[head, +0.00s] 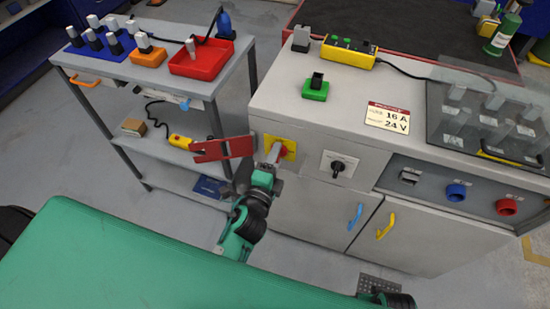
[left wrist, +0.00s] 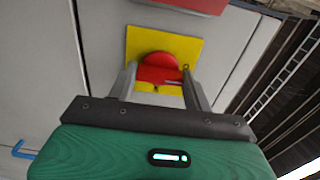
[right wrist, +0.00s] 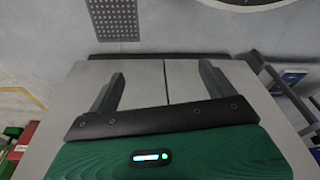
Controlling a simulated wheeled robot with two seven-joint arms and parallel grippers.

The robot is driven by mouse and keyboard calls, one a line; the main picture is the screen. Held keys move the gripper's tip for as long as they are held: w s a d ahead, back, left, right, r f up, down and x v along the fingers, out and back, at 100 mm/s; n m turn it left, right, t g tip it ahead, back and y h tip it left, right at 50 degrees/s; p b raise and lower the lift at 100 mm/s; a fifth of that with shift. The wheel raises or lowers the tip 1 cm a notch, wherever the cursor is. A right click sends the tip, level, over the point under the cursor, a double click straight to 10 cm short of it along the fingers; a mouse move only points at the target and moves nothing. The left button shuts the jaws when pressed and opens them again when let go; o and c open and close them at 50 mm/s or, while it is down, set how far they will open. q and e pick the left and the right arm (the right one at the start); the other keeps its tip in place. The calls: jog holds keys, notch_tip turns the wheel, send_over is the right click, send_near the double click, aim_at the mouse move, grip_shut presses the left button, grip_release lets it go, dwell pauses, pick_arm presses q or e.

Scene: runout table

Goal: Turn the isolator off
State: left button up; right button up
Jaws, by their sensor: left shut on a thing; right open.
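The isolator is a red rotary knob (left wrist: 158,68) on a square yellow plate (head: 288,149), on the grey cabinet's front near its left end. The yellow plate also shows in the left wrist view (left wrist: 192,48). My left gripper (head: 272,158) is at the plate and shut on the red knob, with one finger on each side of it in the left wrist view (left wrist: 160,82). The gripper hides most of the knob in the head view. My right gripper (right wrist: 158,85) is open and empty, with a plain grey surface beyond its fingers.
A red plate (head: 223,149) juts out left of the isolator. A black rotary switch (head: 338,167) on a white plate is to its right. Blue (head: 355,216) and yellow (head: 386,225) door handles are lower. A trolley (head: 116,72) with trays stands left.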

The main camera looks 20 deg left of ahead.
pick_arm(q)
jog(key=o, duration=1)
jog(key=shift+s, duration=0.1)
jog(key=shift+s+a+b, duration=0.15)
jog(key=shift+s+b, duration=1.1)
jog(key=shift+s, duration=2.2)
jog(key=shift+s+a+b, duration=0.1)
jog(key=shift+s+b, duration=1.1)
jog(key=shift+s, duration=2.2)
pick_arm(e)
notch_tip(320, 180, up, 11)
jog(key=t, duration=0.1)
jog(key=shift+f, duration=0.15)
jog(key=shift+d, duration=0.1)
